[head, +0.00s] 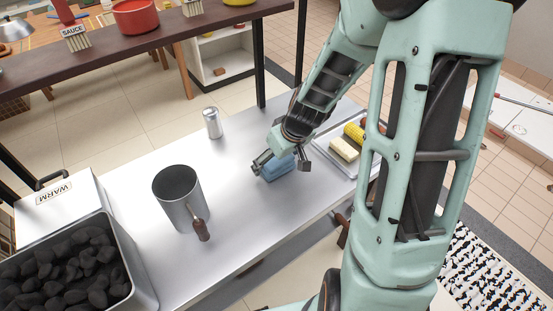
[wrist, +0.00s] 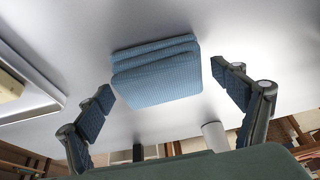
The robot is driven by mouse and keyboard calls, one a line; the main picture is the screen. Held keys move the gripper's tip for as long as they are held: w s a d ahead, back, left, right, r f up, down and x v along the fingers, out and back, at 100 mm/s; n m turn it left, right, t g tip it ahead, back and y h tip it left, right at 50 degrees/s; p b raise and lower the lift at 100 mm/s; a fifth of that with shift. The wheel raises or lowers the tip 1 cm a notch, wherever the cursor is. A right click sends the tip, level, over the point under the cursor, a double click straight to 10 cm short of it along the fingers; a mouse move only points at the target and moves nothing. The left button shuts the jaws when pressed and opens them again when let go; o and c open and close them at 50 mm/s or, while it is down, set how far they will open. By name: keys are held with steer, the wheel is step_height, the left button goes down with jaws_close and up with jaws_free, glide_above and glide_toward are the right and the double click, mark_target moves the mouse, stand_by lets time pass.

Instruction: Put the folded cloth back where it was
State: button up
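The folded cloth (head: 276,168) is blue and lies on the metal counter (head: 140,165), left of the tray. In the wrist view the cloth (wrist: 157,72) shows as a layered, textured block between the fingers. My gripper (head: 282,168) is at the cloth, with one finger on each side of it. In the wrist view my gripper (wrist: 165,95) is open, and gaps show between both fingers and the cloth. My arm covers part of the right side of the counter in the head view.
A tray (head: 318,147) with corn (head: 354,131) and a pale block (head: 344,149) stands right of the cloth. A silver shaker (head: 212,123) and a metal pitcher (head: 178,196) stand to the left. A coal bin (head: 135,262) is at lower left. A dark shelf (head: 150,38) runs behind.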

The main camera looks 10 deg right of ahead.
steer(key=shift+r, duration=0.4)
steer(key=p+v, duration=0.1)
steer(key=v, duration=1)
steer(key=shift+s+r, duration=0.2)
steer(key=shift+r, duration=0.05)
